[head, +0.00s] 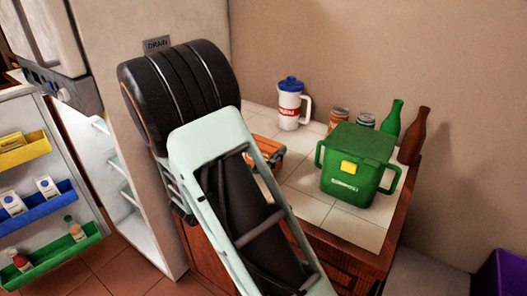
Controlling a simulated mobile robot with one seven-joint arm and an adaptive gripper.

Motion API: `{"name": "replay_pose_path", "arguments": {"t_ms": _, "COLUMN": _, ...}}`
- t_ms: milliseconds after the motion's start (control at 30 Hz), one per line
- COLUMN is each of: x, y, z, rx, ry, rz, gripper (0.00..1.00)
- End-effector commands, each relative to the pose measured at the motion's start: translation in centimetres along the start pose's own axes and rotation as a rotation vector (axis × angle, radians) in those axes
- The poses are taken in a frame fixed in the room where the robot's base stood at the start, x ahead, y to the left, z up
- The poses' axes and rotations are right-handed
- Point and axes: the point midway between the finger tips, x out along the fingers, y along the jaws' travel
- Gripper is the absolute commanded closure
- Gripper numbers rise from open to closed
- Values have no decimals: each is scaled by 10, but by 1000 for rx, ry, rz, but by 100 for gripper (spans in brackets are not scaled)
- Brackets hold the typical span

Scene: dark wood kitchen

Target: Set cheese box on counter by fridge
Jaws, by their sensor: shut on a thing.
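The fridge (130,130) stands at the left with its door open, and the tiled counter (305,180) is directly to its right. An orange box-like thing (268,150) shows on or just above the counter, partly hidden behind my arm. I cannot tell whether it is the cheese box; no other thing in view can be made out as one. My arm fills the middle of the view, in front of the fridge's edge and the counter's left part. My gripper is hidden behind it.
On the counter stand a green compost bin (350,190), a white jug with a blue lid (290,105), cans (339,120), a green bottle (393,118) and a brown bottle (414,136). Bare tiles show in front of the jug. The open fridge door (40,190) holds coloured shelves.

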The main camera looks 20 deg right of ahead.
Motion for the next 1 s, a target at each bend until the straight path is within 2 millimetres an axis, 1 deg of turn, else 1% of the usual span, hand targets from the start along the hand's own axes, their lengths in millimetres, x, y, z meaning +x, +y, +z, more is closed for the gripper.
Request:
{"name": "replay_pose_path", "arguments": {"t_ms": 33, "x": 0, "y": 0, "z": 8, "rx": -3, "ry": 1, "rz": 0, "gripper": 59}}
{"name": "replay_pose_path", "arguments": {"t_ms": 100, "x": 0, "y": 0, "z": 12, "rx": 0, "ry": 2, "rz": 0, "gripper": 59}}
{"name": "replay_pose_path", "arguments": {"t_ms": 333, "x": 0, "y": 0, "z": 12, "rx": 2, "ry": 2, "rz": 0, "gripper": 59}}
{"name": "replay_pose_path", "arguments": {"t_ms": 433, "x": 0, "y": 0, "z": 15, "rx": 1, "ry": 2, "rz": 0, "gripper": 59}}
{"name": "replay_pose_path", "arguments": {"t_ms": 467, "x": 0, "y": 0, "z": 16, "rx": 1, "ry": 1, "rz": 0, "gripper": 27}}
{"name": "replay_pose_path", "arguments": {"t_ms": 600, "x": 0, "y": 0, "z": 15, "rx": 1, "ry": 0, "rz": 0, "gripper": 12}}
{"name": "replay_pose_path", "arguments": {"t_ms": 867, "x": 0, "y": 0, "z": 14, "rx": 1, "ry": 1, "rz": 0, "gripper": 11}}
{"name": "replay_pose_path", "arguments": {"t_ms": 1000, "x": -2, "y": -1, "z": 10, "rx": 1, "ry": 0, "rz": -1, "gripper": 11}}
